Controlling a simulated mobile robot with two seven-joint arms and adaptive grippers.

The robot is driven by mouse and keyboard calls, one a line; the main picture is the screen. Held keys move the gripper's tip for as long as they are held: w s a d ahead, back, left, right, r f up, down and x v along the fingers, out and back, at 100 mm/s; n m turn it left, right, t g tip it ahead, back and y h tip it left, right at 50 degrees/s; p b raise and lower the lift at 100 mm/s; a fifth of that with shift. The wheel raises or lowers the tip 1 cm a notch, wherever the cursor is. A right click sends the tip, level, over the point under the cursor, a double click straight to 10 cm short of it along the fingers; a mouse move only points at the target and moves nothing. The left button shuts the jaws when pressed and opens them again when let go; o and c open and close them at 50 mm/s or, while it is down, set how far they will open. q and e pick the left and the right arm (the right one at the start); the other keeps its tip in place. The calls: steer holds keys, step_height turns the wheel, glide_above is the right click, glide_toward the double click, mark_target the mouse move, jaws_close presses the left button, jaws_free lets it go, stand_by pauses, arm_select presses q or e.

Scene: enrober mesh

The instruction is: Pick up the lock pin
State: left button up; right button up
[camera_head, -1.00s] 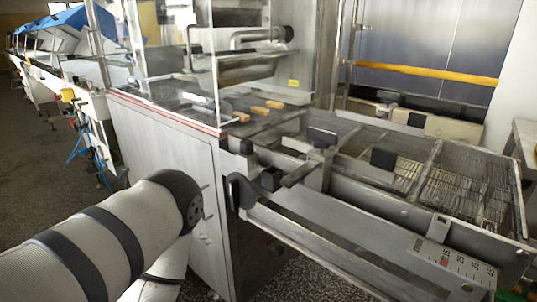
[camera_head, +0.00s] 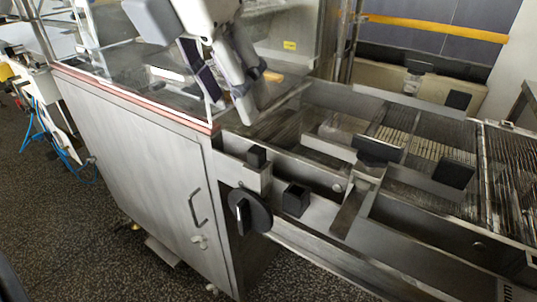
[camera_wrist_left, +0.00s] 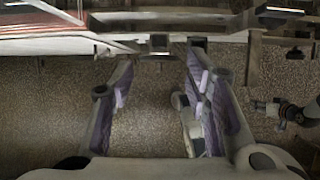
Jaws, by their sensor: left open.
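I cannot tell for sure which part is the lock pin. Candidates on the machine's near side are a small black block (camera_head: 257,157) on a metal bracket, a larger black block (camera_head: 296,199) and a round black knob (camera_head: 250,211). My left gripper (camera_head: 231,106) hangs fingers down over the machine near the clear guard, above and behind the small block. It is open and empty. In the left wrist view my left gripper (camera_wrist_left: 158,62) has its fingers spread, with a small dark square part (camera_wrist_left: 159,42) beyond the gap between the tips.
The clear guard panel (camera_head: 130,70) stands to the left of my left gripper. A wire mesh belt (camera_head: 510,180) and metal rails extend right. An orange-brown piece (camera_head: 273,77) lies behind the fingers. A grey cabinet door (camera_head: 140,150) with a handle faces front; speckled floor lies before it.

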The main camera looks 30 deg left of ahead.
mark_target(256, 149)
arm_select(q)
steer(key=x, duration=1.1)
steer(key=shift+w+f, duration=0.15)
steer(key=shift+f, duration=0.15)
steer(key=shift+c, duration=0.5)
jaws_close()
